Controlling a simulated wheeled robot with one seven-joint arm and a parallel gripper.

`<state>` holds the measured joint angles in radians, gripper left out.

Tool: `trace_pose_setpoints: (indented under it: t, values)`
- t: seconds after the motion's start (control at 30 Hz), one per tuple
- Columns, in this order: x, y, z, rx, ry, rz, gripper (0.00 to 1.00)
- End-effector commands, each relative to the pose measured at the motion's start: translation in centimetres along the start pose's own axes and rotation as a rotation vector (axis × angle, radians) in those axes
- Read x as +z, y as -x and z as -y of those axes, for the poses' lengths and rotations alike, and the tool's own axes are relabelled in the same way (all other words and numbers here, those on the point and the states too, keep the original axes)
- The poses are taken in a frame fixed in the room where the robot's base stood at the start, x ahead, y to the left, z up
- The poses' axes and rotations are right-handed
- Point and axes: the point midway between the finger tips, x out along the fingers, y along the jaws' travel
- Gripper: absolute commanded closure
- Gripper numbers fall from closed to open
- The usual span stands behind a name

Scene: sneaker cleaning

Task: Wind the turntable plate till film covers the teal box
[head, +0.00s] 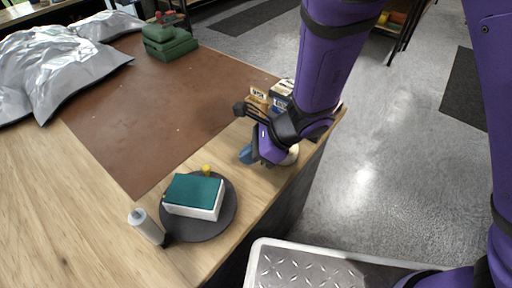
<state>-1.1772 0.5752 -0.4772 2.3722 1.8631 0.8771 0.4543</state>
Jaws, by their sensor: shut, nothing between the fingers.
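The teal-topped box (194,190) with white sides sits on the dark round turntable plate (224,218) near the table's front edge. Its teal top looks bare; I cannot make out film on it. A small yellow knob (206,170) shows at the plate's far side, behind the box. A pale upright roll (146,225), perhaps the film, stands at the plate's left front on a dark base. My gripper (247,155) is shut and empty, to the right of and beyond the plate, low over the table and apart from the box. My wrist hides part of that area.
Small labelled boxes (281,92) and a pale round item (290,156) are close beside my gripper. A brown mat (150,110) covers the table middle. Bare wood (70,220) is free at left.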

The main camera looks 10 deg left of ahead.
Motion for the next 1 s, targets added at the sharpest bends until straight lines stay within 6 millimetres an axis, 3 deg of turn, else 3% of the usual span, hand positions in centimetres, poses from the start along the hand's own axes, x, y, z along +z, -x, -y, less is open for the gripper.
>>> trace_pose_setpoints:
  t: [0.33, 0.5, 1.0]
  values:
    - [-0.1, -5.3, -0.1, 0.003, 0.002, -0.002, 1.0]
    - [1.6, -6.8, 0.0, 0.001, 0.004, 0.0, 1.0]
    - [2.8, -8.0, 0.0, 0.0, 0.002, 0.001, 1.0]
